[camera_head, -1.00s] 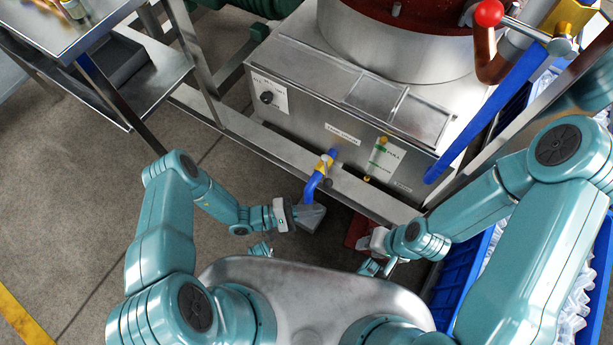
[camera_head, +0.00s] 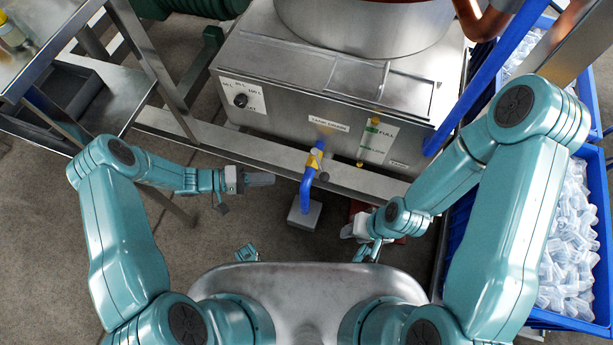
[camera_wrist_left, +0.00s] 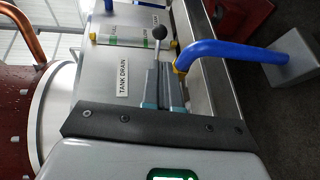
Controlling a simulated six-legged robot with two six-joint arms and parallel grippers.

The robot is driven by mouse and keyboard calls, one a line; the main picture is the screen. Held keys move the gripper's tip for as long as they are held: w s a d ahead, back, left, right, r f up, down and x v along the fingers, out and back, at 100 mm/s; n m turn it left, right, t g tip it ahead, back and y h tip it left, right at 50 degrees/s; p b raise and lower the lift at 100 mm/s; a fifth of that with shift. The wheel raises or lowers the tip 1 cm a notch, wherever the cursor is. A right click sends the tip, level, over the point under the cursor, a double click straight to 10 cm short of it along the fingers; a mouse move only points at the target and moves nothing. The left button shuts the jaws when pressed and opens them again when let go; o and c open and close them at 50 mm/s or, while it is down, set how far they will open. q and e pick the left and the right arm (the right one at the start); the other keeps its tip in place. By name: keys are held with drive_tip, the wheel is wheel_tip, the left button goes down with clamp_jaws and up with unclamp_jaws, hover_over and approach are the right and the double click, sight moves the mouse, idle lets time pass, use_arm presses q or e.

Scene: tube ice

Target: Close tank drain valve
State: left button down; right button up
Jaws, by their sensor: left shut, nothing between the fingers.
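The tank drain valve (camera_head: 314,160) is a yellow fitting under the tank's front, with a blue pipe (camera_head: 307,190) bending down from it. In the left wrist view the yellow valve (camera_wrist_left: 179,66) shows beside the blue pipe (camera_wrist_left: 215,50). A lever with a dark ball knob (camera_wrist_left: 158,31) stands just beyond my fingers. My left gripper (camera_head: 270,179) is shut and empty, left of the valve and apart from it in the head view. Its fingertips also show in the left wrist view (camera_wrist_left: 163,85). My right gripper (camera_head: 357,227) is at lower right of the valve; its jaws are unclear.
The steel tank (camera_head: 275,105) stands behind a frame rail (camera_head: 250,155). A grey block (camera_head: 304,214) sits on the floor under the pipe. A steel shelf (camera_head: 120,100) is at left. Blue crates (camera_head: 600,200) of ice stand at right. Floor at lower left is clear.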

use_arm(q)
drive_tip(key=b, duration=0.2)
approach(320, 167)
drive_tip(key=d, duration=0.2)
drive_tip(key=s+d+f, duration=0.1)
drive_tip(key=d, duration=0.1)
drive_tip(key=s+d, duration=0.1)
drive_tip(key=d, duration=0.1)
drive_tip(key=shift+d+f, duration=0.2)
drive_tip(key=shift+f, duration=0.1)
use_arm(e)
drive_tip(key=shift+d+f, duration=0.2)
drive_tip(key=shift+f, duration=0.8)
